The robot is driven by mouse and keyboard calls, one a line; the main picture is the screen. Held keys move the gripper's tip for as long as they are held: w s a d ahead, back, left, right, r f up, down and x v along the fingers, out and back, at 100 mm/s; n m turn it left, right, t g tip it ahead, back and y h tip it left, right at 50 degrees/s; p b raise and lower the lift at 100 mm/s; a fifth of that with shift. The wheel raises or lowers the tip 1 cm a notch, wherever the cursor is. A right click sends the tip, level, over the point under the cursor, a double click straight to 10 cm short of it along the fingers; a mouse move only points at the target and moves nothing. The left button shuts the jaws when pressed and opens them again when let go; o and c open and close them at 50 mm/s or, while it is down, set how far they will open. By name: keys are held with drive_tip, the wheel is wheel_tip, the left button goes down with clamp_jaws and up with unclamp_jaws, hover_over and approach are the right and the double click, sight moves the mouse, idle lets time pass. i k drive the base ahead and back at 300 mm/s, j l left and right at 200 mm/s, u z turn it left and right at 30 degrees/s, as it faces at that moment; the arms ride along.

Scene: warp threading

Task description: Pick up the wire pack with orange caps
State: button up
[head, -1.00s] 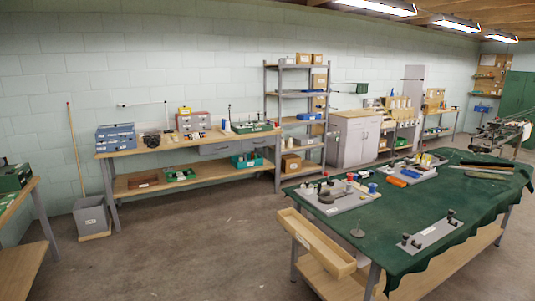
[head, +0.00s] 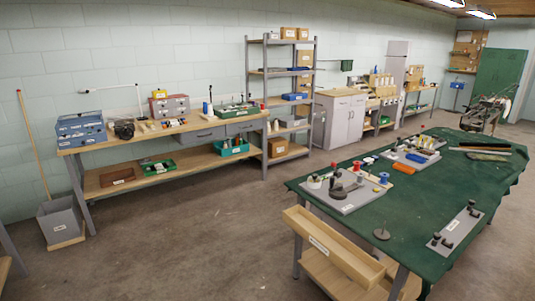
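I cannot make out a wire pack with orange caps for certain. A small orange item (head: 404,168) lies on the green-covered table (head: 400,225) at the right, beside a grey board (head: 412,157) with small parts; it is too small to tell what it is. My gripper is not in view.
A workbench (head: 190,133) with blue boxes (head: 81,131) stands along the wall, with a shelf rack (head: 251,100) and grey cabinet (head: 340,122) to its right. A wooden tray (head: 330,247) juts from the green table's near side. Open floor (head: 190,235) lies between.

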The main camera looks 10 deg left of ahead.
sight(175, 124)
drive_tip(key=i+j+u, duration=0.8)
drive_tip(key=i+u, duration=0.2)
drive_tip(key=i, duration=0.15)
drive_tip(key=i+u, duration=0.35)
drive_tip(key=i+j, duration=0.1)
drive_tip(key=i, duration=1.1)
drive_tip(key=i+z, duration=0.1)
drive_tip(key=i, duration=1.05)
drive_tip(key=i+j+z, duration=0.2)
drive_tip(key=i, duration=0.35)
